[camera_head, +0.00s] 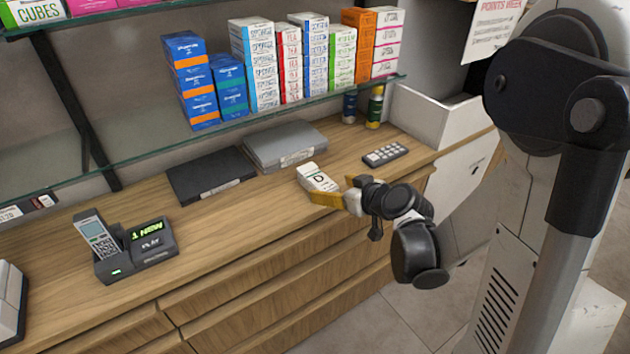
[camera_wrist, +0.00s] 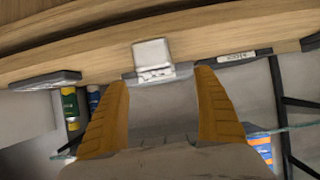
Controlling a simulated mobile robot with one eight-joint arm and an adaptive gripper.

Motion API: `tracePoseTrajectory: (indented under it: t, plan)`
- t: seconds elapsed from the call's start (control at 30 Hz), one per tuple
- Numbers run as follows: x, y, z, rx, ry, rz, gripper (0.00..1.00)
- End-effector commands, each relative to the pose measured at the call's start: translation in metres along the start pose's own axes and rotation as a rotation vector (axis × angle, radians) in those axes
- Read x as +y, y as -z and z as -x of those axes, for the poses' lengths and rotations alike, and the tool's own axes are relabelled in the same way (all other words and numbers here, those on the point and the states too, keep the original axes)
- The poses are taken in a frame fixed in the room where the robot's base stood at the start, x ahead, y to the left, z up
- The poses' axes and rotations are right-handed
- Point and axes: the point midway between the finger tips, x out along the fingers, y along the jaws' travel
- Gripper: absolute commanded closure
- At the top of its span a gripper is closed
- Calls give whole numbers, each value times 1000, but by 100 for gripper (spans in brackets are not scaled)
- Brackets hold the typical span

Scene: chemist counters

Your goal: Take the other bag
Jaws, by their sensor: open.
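A small white packet (camera_head: 316,177) with a dark letter on it lies on the wooden counter; it may be a bag, but I cannot tell for sure. My gripper (camera_head: 333,190) is open, with yellow fingers, low over the counter at the packet's near side. In the wrist view, the packet (camera_wrist: 152,54) is ahead of the gap between the open fingers (camera_wrist: 163,76), slightly left of its middle. Nothing is held. I see no other thing that is clearly a bag.
A black flat case (camera_head: 210,174) and a grey flat case (camera_head: 285,145) lie behind the packet. A keypad (camera_head: 385,154) is to its right, a phone dock (camera_head: 136,248) to the left. A glass shelf (camera_head: 150,146) with several boxes overhangs the back.

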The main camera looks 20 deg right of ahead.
Motion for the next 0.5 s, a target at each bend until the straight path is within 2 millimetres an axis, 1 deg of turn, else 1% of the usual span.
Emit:
tracePoseTrajectory:
  t: [0.03, 0.1, 0.37, 0.5]
  plan:
    - [-1, -2, -12, 0, 3, 2, 21]
    - [0, -2, -23, 0, 2, 1, 21]
    - [2, 2, -47, -1, 2, 0, 21]
    - [6, 6, -70, -1, 1, 1, 21]
